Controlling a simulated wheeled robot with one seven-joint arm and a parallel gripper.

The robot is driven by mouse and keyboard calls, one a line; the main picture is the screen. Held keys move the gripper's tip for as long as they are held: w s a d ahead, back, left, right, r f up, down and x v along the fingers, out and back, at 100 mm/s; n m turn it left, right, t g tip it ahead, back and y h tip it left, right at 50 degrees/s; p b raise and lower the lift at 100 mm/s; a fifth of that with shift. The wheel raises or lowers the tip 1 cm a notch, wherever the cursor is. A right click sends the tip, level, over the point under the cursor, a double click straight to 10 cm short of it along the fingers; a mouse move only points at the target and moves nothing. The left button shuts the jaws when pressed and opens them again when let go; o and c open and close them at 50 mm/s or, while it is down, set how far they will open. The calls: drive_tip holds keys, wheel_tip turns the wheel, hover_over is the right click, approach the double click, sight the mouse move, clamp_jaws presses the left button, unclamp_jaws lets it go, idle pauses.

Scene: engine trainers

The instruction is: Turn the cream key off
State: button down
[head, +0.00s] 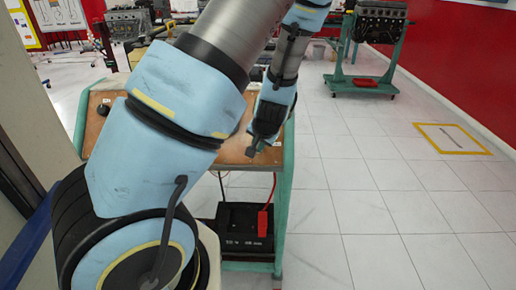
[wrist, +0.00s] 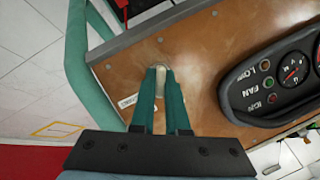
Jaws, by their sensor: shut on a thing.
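The cream key (wrist: 161,82) stands on the brown wooden panel (wrist: 205,50) of the engine trainer, seen in the wrist view. My gripper (wrist: 161,80) is shut on it, with one green finger on each side. I cannot tell the key's turn position. In the head view my gripper (head: 251,152) is low over the right part of the panel (head: 232,150), and the key cannot be made out there.
The trainer has a green frame (head: 283,195), with a black battery (head: 245,225) with a red clamp below. Open tiled floor lies to the right, with an engine stand (head: 375,45) farther back.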

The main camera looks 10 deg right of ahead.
drive_tip(key=n+b, duration=0.2)
drive_tip(key=n+h+b, duration=0.1)
drive_tip(key=n+b, duration=0.1)
drive_tip(key=shift+w+a+f+g, duration=0.1)
drive_tip(key=shift+f+g, duration=0.05)
drive_tip(key=shift+g, duration=0.15)
drive_tip(key=shift+n+h+b, duration=0.4)
drive_tip(key=shift+n+b, duration=0.3)
drive_tip(key=shift+b, duration=0.35)
drive_tip(key=shift+r, duration=0.2)
drive_tip(key=c, duration=0.9)
unclamp_jaws()
